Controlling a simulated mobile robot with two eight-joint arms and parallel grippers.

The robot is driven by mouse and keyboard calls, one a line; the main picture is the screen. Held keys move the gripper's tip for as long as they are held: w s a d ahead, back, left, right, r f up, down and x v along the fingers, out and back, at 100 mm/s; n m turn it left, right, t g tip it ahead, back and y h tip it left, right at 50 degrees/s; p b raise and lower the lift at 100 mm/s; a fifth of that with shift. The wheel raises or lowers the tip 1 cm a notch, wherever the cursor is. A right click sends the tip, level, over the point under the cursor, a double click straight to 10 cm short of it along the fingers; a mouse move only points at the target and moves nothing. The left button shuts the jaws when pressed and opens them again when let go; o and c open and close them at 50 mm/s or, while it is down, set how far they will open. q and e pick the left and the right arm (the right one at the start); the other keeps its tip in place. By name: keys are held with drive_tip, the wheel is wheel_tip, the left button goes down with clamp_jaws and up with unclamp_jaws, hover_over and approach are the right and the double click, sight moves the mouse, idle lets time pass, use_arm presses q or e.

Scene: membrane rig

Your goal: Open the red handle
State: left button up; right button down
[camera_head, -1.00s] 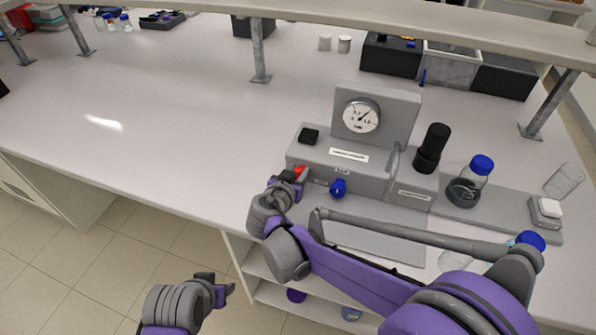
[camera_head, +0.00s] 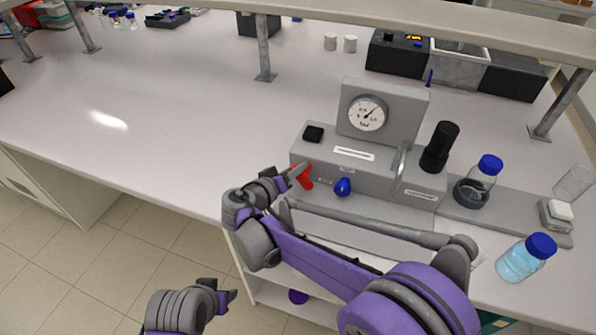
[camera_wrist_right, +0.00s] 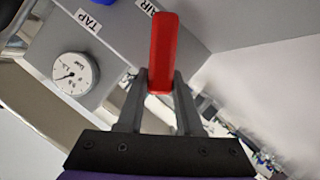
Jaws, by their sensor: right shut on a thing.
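The red handle (camera_head: 305,180) is on the front of the grey rig (camera_head: 372,178), left of a blue knob (camera_head: 343,187). In the right wrist view the red handle (camera_wrist_right: 163,48) stands up between the two fingers, its near end in the jaws. My right gripper (camera_head: 290,177) is shut on the handle; its fingertips (camera_wrist_right: 159,82) sit on either side of it. My left gripper (camera_head: 228,298) is low in the head view, away from the rig and in front of the bench; its jaw opening cannot be made out.
A dial gauge (camera_head: 368,113) stands on the rig, with a black cylinder (camera_head: 440,147) and a blue-capped bottle (camera_head: 478,183) to its right. Another blue-capped bottle (camera_head: 525,258) with pale blue liquid is near my right arm. The bench left of the rig is clear.

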drive_tip(key=n+h+b, duration=0.1)
drive_tip(key=a+f+n+h+b, duration=0.1)
drive_tip(key=n, duration=0.1)
drive_tip(key=shift+w+f+n, duration=0.15)
drive_tip(key=shift+f+n, duration=0.05)
drive_tip(key=shift+n, duration=0.1)
drive_tip(key=shift+a+f+n+t+h+b, duration=0.1)
drive_tip(key=shift+f+n+t+h+b, duration=0.15)
drive_tip(key=shift+n+b, duration=0.35)
drive_tip(key=shift+f+n+t+h+b, duration=0.15)
drive_tip(key=shift+n+h+b, duration=0.25)
drive_tip(key=shift+n, duration=0.35)
drive_tip(key=shift+a+f+n+t+h+b, duration=0.1)
drive_tip(key=shift+n+t+h+b, duration=0.15)
drive_tip(key=shift+n+b, duration=0.4)
drive_tip(key=c, duration=0.6)
unclamp_jaws()
drive_tip(key=shift+o, duration=0.2)
